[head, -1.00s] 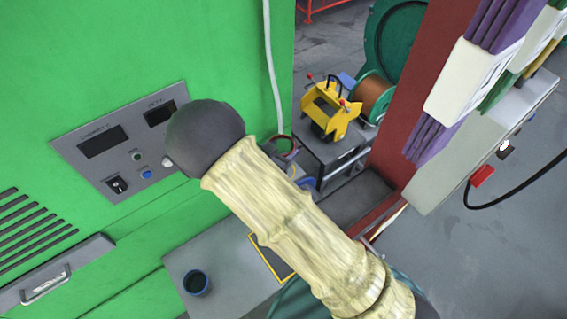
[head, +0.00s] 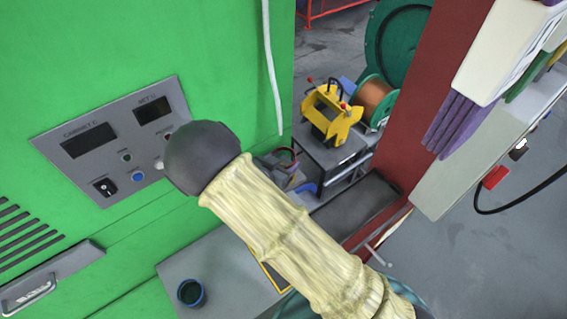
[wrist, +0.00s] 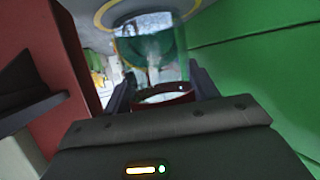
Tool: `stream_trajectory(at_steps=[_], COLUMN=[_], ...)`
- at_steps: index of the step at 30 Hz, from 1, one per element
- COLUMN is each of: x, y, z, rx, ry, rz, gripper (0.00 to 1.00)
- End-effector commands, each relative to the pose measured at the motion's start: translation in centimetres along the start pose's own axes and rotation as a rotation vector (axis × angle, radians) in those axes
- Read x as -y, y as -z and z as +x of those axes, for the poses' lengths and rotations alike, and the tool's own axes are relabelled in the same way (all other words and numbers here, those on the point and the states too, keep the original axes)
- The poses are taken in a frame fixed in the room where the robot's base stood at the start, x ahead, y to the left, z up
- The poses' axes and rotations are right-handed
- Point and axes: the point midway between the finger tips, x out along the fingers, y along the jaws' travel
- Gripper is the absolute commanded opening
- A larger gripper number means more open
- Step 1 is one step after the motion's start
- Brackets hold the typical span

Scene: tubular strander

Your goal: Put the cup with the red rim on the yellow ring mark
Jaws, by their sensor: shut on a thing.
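In the wrist view my gripper (wrist: 160,76) is shut on the cup with the red rim (wrist: 165,98). The dark red rim faces the camera between the fingers. A clear, teal-tinted body shows beyond the rim. Past the cup, part of the yellow ring mark (wrist: 103,17) shows on a grey surface at the top edge. The cup overlaps it in the picture; I cannot tell the gap between them. In the head view my arm hides the gripper, the held cup and the ring mark.
A dark teal cup (head: 190,293) stands on the grey surface (head: 222,262) beside the green cabinet (head: 90,35). A yellow-edged dark patch (head: 270,278) lies right of it, partly behind my arm. A dark red post (head: 440,100) stands at right, and a cart (head: 325,150) behind.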

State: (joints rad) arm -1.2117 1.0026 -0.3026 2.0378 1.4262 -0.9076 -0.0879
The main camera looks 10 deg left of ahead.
Motion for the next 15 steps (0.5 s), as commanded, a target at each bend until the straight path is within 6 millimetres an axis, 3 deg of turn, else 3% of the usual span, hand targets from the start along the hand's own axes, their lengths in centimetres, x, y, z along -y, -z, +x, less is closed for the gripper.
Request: stream_trajectory(at_steps=[7,8,9,15], x=[0.50,0.48,0.45,0.23], y=[-0.47,-0.47,-0.38,-0.26], z=[-0.44,-0.43,-0.42,-0.18], rx=[0.001,0.001,0.001,0.001], ry=[0.013,0.013,0.012,0.006], rz=[-0.005,-0.005,-0.004,-0.002], gripper=[0.36,0.60,0.67,0.67])
